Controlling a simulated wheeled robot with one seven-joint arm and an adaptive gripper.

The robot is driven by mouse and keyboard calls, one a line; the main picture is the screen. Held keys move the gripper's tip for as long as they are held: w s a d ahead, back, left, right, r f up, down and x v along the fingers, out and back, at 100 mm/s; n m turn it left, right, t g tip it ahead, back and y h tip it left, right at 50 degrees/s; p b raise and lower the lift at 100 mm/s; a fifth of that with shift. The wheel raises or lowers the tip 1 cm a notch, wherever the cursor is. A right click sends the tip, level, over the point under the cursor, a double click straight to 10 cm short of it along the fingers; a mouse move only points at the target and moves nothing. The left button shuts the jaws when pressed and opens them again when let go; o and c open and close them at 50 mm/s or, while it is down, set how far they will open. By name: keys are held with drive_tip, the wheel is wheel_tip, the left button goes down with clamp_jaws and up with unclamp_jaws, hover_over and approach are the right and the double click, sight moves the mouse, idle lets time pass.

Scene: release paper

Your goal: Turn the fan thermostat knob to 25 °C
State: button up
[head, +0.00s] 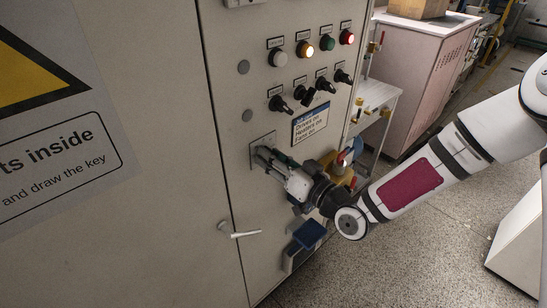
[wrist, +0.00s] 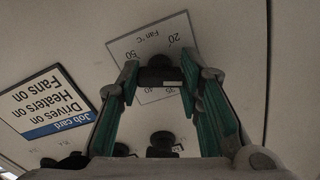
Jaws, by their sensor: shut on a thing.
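The fan thermostat is a pale plate (wrist: 145,45) on the cabinet front. It reads "Fan °C" with numbers around its knob, upside down in the wrist view. The dark knob (wrist: 160,77) sits between the two green fingertips of my gripper (wrist: 159,76), which is shut on it. In the head view my gripper (head: 268,156) reaches the plate (head: 262,140) from the lower right, and its fingers hide the knob there. I cannot tell which number the knob points to.
Above the plate are several black switches (head: 303,95) and lamps (head: 327,43). A job card (head: 309,122) is beside them. Brass-coloured parts (head: 340,172) lie close behind my wrist.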

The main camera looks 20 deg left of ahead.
drive_tip(key=shift+f+n, duration=0.15)
drive_tip(key=shift+n, duration=1.85)
drive_tip(key=o, duration=1.2)
drive_tip(key=shift+c, duration=0.2)
drive_tip(key=shift+d, duration=0.1)
drive_tip(key=v, duration=1.2)
drive_tip(key=shift+w, duration=0.15)
